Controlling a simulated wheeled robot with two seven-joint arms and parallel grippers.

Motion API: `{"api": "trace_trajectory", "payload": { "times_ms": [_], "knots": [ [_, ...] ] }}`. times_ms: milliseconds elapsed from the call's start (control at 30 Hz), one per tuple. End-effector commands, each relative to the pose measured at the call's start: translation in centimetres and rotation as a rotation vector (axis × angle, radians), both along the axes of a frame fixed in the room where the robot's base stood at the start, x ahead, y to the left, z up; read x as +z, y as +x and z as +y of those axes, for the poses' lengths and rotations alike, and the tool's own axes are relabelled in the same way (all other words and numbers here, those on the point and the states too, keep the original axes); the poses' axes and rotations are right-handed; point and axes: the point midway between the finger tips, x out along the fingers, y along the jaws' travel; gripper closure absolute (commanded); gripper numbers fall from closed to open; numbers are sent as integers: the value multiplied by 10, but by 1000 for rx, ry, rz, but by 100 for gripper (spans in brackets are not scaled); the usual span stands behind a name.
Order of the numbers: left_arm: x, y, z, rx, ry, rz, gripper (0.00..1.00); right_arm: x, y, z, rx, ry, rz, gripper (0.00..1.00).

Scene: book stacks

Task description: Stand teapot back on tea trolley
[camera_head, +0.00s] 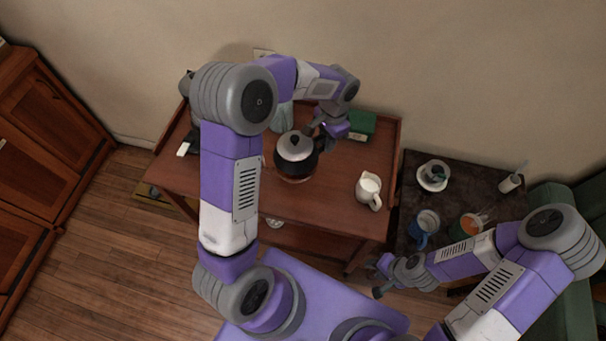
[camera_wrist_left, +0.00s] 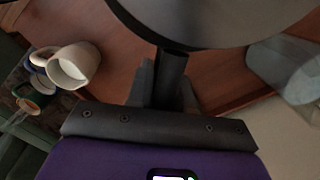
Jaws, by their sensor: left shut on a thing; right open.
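The teapot (camera_head: 295,152) is dark with a silvery lid and a black knob. It is over the middle of the wooden tea trolley (camera_head: 320,205) and looks upright. I cannot tell whether its base touches the trolley top. My left gripper (camera_head: 322,136) is shut on the teapot's handle at its right side. In the left wrist view the teapot's dark underside or rim (camera_wrist_left: 210,22) fills the top, and its handle (camera_wrist_left: 170,75) runs between the fingers. My right gripper (camera_head: 378,278) is open and empty, low in front of the trolley's right end.
A cream jug (camera_head: 368,188) stands on the trolley's right part. A green box (camera_head: 361,125) lies at the back right.

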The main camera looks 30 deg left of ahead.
Motion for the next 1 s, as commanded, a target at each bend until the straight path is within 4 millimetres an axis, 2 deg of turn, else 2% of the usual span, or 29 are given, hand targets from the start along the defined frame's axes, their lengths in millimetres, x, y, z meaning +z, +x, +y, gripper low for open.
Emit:
{"api": "trace_trajectory", "payload": {
  "times_ms": [300,467,700,967,1000],
  "knots": [
    [-44,0,0,-9,1,4,100,-14,0,0,0,0,-1,57],
    [-56,0,1,-8,1,4,100,-17,0,0,0,0,-1,57],
    [-92,0,0,-6,1,4,100,-29,0,0,0,0,-1,57],
    [-97,0,0,-6,0,1,100,-29,0,0,0,0,0,57],
    [-98,0,0,-6,-1,2,75,-29,0,0,0,0,0,57]
  ]
}}
